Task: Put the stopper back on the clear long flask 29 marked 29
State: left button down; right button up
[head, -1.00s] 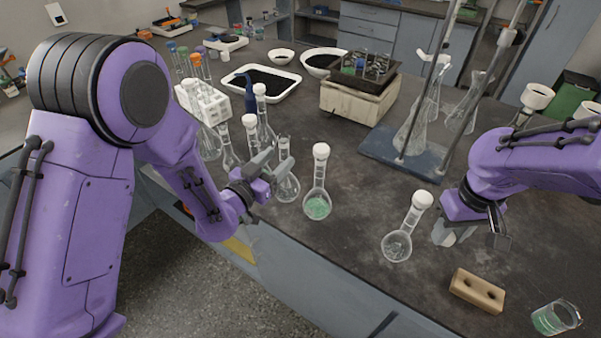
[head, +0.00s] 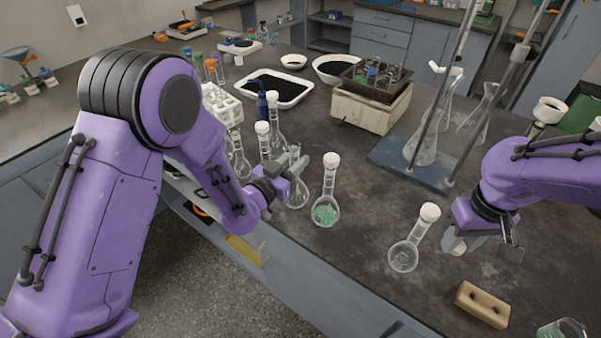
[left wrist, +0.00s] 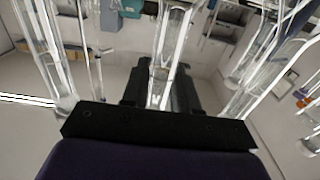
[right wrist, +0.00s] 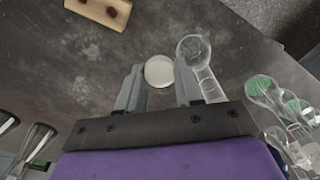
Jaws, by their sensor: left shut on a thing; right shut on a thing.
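My left gripper (head: 293,168) is shut around the neck of a clear long flask (head: 297,192) standing on the bench. No stopper shows on this flask. Its clear neck (left wrist: 160,80) runs between the fingers in the left wrist view; I cannot read a 29 on it. My right gripper (head: 455,243) is low over the bench at the right. In the right wrist view it is shut on a round white stopper (right wrist: 158,71), which my fingers mostly hide in the head view.
A stoppered flask with green contents (head: 325,213) stands right of the held flask. A tilted stoppered clear flask (head: 403,257) is left of my right gripper. More flasks (head: 262,142) stand behind my left gripper. A wooden block (head: 482,304) lies in front. The middle bench is fairly clear.

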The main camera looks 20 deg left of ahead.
aim_at(292, 153)
pick_arm(q)
jog(key=shift+r, duration=0.1)
